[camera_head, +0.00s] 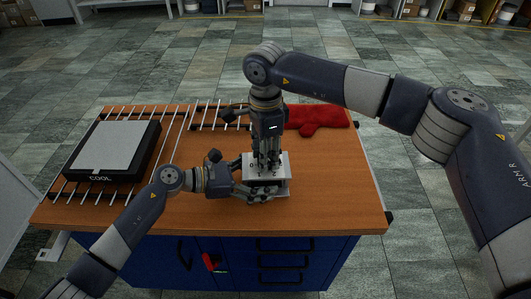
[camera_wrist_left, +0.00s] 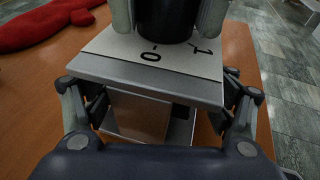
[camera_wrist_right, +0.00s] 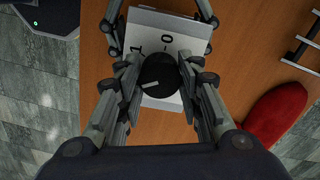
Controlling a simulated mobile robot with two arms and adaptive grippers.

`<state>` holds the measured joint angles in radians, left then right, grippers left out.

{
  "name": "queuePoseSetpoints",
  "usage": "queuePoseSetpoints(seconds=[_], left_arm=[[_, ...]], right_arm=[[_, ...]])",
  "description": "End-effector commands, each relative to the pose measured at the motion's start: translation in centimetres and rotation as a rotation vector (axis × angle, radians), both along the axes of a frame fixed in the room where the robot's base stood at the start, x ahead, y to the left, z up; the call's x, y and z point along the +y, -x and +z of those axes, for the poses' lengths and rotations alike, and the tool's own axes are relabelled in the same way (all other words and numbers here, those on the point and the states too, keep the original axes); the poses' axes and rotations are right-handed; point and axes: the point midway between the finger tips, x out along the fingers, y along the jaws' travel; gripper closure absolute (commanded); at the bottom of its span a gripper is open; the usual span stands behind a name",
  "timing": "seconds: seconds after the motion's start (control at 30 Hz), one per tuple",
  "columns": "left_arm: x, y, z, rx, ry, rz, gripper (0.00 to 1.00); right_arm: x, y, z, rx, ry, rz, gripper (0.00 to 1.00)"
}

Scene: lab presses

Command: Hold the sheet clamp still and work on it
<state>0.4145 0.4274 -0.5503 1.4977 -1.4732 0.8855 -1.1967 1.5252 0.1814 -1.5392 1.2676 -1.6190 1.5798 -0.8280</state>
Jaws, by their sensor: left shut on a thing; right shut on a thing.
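The sheet clamp (camera_head: 280,187) is a small grey metal block with a pale top plate marked with numbers. It stands upright near the middle of the wooden table. My left gripper (camera_head: 249,187) is shut on the clamp's body from the side; in the left wrist view its fingers flank the body (camera_wrist_left: 135,112). My right gripper (camera_head: 268,158) points down from above, shut on the black knob (camera_wrist_right: 157,78) on the top plate. The knob's white pointer line points left and slightly down in the right wrist view, away from 0. The right fingers hide part of the dial.
A black cooling plate (camera_head: 111,150) marked COOL lies on rods at the table's left. A second rod rack (camera_head: 215,116) and a red cloth-like mitt (camera_head: 322,117) lie at the back. The table's (camera_head: 345,195) right side is clear. Blue drawers are below.

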Motion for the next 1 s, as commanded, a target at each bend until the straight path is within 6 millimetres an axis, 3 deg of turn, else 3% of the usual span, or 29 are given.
queuePoseSetpoints(seconds=[0.43,0.47,0.53,0.87,1.0], left_arm=[[0.2,0.1,-0.3,0.004,-0.006,0.001,0.36],[0.2,0.1,-0.3,0.004,-0.006,0.001,0.36],[0.2,0.1,-0.3,0.004,-0.006,0.001,0.36],[0.1,0.1,-0.3,0.004,-0.005,0.001,0.36],[0.1,0.1,-0.3,0.004,-0.005,0.001,0.36]], right_arm=[[-0.2,-0.2,0.0,-0.005,0.004,0.005,0.9],[-0.2,-0.2,0.0,-0.005,0.004,0.004,0.62],[-0.2,-0.2,0.0,-0.005,0.004,0.004,0.46],[-0.1,-0.1,0.1,-0.003,0.001,0.007,0.46],[0.0,-0.1,1.1,-0.004,0.001,0.007,0.46]])
